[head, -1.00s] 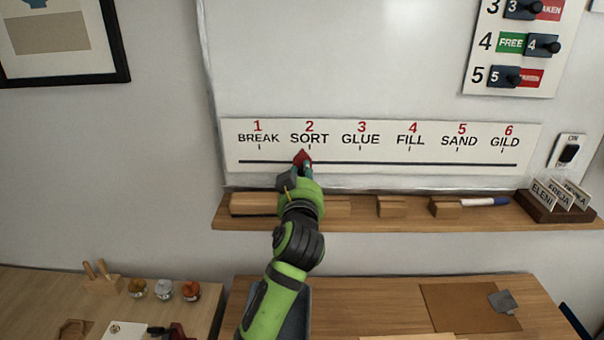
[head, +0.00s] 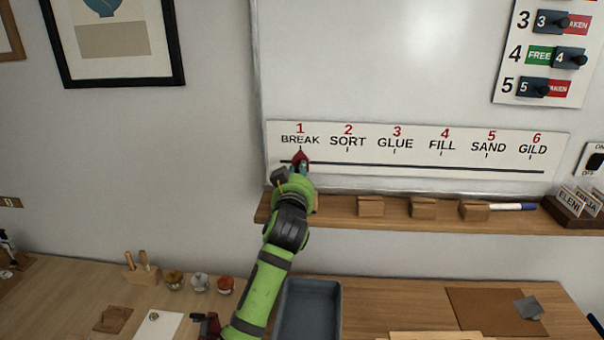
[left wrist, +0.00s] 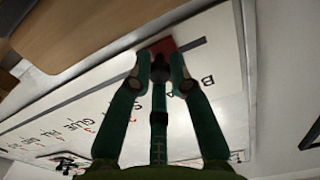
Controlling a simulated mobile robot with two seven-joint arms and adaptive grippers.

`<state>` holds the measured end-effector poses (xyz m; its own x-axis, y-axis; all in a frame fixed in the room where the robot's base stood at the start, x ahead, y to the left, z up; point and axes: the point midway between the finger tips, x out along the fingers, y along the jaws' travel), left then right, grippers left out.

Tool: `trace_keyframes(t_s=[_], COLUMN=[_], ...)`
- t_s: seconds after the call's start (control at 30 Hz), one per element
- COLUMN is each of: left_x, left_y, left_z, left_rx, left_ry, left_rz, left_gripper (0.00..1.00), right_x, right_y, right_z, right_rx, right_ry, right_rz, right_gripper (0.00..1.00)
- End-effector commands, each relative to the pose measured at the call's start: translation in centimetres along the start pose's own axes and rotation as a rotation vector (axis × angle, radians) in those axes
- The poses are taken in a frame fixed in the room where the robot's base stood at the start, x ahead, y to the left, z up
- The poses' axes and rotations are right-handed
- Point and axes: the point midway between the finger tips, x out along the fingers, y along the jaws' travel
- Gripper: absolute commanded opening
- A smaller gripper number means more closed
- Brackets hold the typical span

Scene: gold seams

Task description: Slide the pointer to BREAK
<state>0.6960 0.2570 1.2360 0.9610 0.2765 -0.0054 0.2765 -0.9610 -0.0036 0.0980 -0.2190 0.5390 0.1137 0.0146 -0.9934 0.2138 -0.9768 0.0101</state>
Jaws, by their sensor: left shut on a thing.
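The red pointer (head: 301,156) sits on the dark track of the label strip (head: 400,167), its tip directly under the word BREAK and the number 1. My left gripper (head: 299,168) is shut on the pointer's knob. In the left wrist view the two teal fingers close around a dark knob (left wrist: 160,73), with the red pointer body (left wrist: 163,47) just beyond it. The fingers partly hide the pointer.
A wooden ledge (head: 340,216) with several wooden blocks and a marker (head: 513,206) runs below the strip. A card holder (head: 568,212) stands at its right end. A grey tray (head: 309,312) lies on the table below.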

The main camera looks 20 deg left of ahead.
Motion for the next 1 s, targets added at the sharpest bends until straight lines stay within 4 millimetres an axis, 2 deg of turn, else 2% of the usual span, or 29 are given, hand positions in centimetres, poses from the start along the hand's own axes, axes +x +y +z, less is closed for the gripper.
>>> trace_keyframes(t_s=[0.03,0.07,0.1,0.27,0.4,0.53,0.67,1.0], left_x=[0.1,0.1,0.1,0.0,0.0,-0.8,-2.6,-9.3], left_y=[-0.4,-0.4,-0.3,-0.2,-0.1,-0.1,-0.1,-0.3], left_z=[-0.9,-0.9,-0.9,-0.6,-0.5,-0.3,-0.3,-0.4], left_rx=[0.001,0.001,0.001,0.000,0.000,0.000,-0.002,-0.003], left_ry=[0.020,0.020,0.020,0.014,0.010,0.008,0.009,0.012], left_rz=[-0.006,-0.006,-0.005,-0.003,-0.001,0.000,0.000,-0.003], left_gripper=[0.24,0.36,0.44,0.44,0.44,0.44,0.44,0.44], right_x=[0.0,0.0,0.0,-0.1,-0.1,-0.1,-0.1,-0.1], right_y=[0.3,0.5,0.6,0.7,0.3,0.2,0.2,0.2], right_z=[-0.2,-0.2,-0.1,0.6,2.0,1.8,1.6,1.4], right_rx=[-0.001,-0.001,-0.001,-0.001,0.001,0.001,0.001,0.001], right_ry=[0.003,0.003,0.001,-0.011,-0.035,-0.030,-0.028,-0.025], right_rz=[0.004,0.006,0.007,0.009,0.004,0.003,0.003,0.003], right_gripper=[0.44,0.44,0.44,0.44,0.44,0.44,0.44,0.44])
